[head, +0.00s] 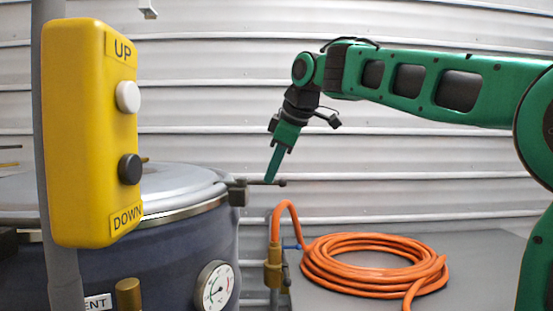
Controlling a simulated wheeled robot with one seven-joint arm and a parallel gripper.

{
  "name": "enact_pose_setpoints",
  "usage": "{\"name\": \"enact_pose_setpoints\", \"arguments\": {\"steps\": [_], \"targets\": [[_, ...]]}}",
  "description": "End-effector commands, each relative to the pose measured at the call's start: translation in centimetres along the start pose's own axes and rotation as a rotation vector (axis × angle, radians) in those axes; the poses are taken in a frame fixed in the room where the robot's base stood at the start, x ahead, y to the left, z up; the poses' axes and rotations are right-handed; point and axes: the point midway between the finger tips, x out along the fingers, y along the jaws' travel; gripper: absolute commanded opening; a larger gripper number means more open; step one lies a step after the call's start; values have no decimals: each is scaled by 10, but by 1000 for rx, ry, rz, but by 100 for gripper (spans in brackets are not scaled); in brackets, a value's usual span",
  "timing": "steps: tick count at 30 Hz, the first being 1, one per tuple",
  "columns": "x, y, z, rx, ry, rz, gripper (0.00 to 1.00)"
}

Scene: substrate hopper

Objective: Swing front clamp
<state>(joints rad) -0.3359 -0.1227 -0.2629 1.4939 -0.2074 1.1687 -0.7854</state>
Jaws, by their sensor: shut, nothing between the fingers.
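The clamp (239,192) is a dark block with a thin rod ending in a small knob. It sits at the right rim of the hopper (185,240), a dark blue drum with a grey lid (185,183). The rod points right, out past the rim. My gripper (270,179) is shut and points down, with its green fingertips at the rod near the knob. I cannot tell whether they touch the rod. Another dark block (8,242) shows at the hopper's left edge, partly cut off by the frame.
A yellow UP/DOWN control box (75,135) on a grey post stands in front of the hopper and hides part of it. A gauge (215,287) is on the hopper's side. An orange hose (375,245) lies coiled on a grey surface (490,250), joined to a brass valve (273,265).

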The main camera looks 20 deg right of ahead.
Motion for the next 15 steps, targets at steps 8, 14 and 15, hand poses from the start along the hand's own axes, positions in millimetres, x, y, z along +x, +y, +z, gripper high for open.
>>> {"name": "enact_pose_setpoints", "arguments": {"steps": [8, 14, 15], "targets": [[23, 26, 2, 1, 0, 0, 0], [28, 33, 3, 1, 0, 0, 0], [28, 33, 3, 1, 1, -1, 0]]}}
